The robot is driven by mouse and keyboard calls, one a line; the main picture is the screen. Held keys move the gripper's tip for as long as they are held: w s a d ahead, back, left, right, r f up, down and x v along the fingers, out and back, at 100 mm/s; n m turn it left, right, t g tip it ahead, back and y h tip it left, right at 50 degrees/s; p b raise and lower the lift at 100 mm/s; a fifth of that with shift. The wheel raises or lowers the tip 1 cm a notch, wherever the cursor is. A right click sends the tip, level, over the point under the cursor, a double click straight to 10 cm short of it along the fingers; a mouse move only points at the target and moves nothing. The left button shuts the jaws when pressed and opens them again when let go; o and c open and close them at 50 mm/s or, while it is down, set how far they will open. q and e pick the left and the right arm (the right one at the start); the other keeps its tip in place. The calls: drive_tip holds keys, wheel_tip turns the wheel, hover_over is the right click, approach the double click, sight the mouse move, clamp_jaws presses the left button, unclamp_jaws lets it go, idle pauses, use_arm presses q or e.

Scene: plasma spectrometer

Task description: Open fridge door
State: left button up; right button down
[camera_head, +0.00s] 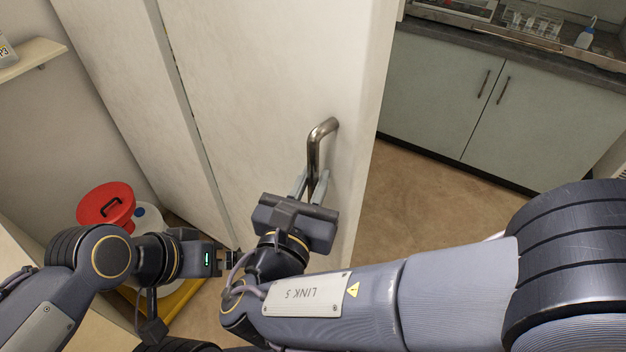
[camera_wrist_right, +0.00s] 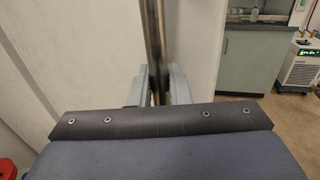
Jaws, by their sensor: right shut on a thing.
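The white fridge door (camera_head: 260,95) fills the middle of the head view, with its free edge toward the right. A dark vertical gap runs along its left side in the head view. A metal bar handle (camera_head: 322,135) stands out from the door near that free edge. My right gripper (camera_head: 314,188) is shut on the handle, which also passes between its fingers in the right wrist view (camera_wrist_right: 153,50). The handle's lower part is hidden by the gripper. My left gripper (camera_head: 232,258) is at the lower left, apart from the door; its fingers are too small to judge.
A red-lidded container (camera_head: 106,205) stands on a yellow tray (camera_head: 185,293) at the lower left. Grey-green cabinets (camera_head: 440,95) with a dark counter stand at the back right. Brown floor (camera_head: 420,200) between door and cabinets is clear. A wall shelf (camera_head: 30,58) is at upper left.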

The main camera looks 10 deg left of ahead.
drive_tip(key=c, duration=1.4)
unclamp_jaws()
drive_tip(key=shift+a, duration=0.1)
drive_tip(key=shift+c, duration=0.2)
drive_tip(key=s+b, duration=0.1)
drive_tip(key=s, duration=0.6)
drive_tip(key=shift+s+a, duration=0.35)
drive_tip(key=shift+a, duration=0.05)
